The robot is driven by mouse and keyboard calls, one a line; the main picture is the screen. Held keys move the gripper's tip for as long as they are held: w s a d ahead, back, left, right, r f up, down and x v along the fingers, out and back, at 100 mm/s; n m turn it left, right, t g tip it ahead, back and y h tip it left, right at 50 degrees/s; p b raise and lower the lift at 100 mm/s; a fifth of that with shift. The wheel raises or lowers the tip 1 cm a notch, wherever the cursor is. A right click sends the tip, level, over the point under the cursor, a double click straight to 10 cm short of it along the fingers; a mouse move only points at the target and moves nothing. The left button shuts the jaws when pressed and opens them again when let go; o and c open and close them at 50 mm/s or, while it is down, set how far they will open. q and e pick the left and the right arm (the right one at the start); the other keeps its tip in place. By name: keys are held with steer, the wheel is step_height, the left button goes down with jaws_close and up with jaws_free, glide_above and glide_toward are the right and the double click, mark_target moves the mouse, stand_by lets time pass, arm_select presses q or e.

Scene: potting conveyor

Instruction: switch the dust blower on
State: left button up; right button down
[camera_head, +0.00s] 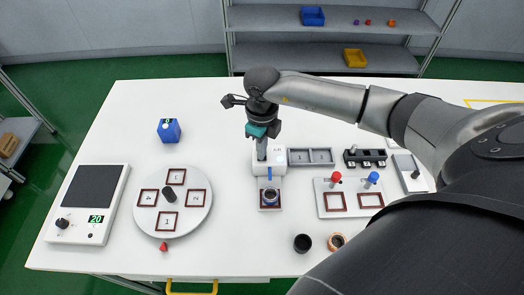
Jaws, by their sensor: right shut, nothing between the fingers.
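A small white unit (280,165) stands near the table's middle, with a blue spout-like part (270,174) at its front; it looks like the dust blower, but no label is readable. A dark cup with a blue rim (270,195) stands on a small base in front of it. My right gripper (262,158) points down, shut and empty, with its tips at the top of the white unit. I cannot tell whether they touch it. The gripper hides part of the unit's top, and I cannot make out the switch's position. My left gripper is out of view.
A round turntable (190,228) with framed tiles and a scale-like panel (100,180) are at left. A blue box (169,131) stands behind the turntable. A grey tray (311,157) and a board with red and blue knobs (351,184) are at right. Two small cups stand in front.

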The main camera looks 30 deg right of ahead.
steer(key=shift+r+p, duration=2.6)
steer(key=shift+r, duration=0.85)
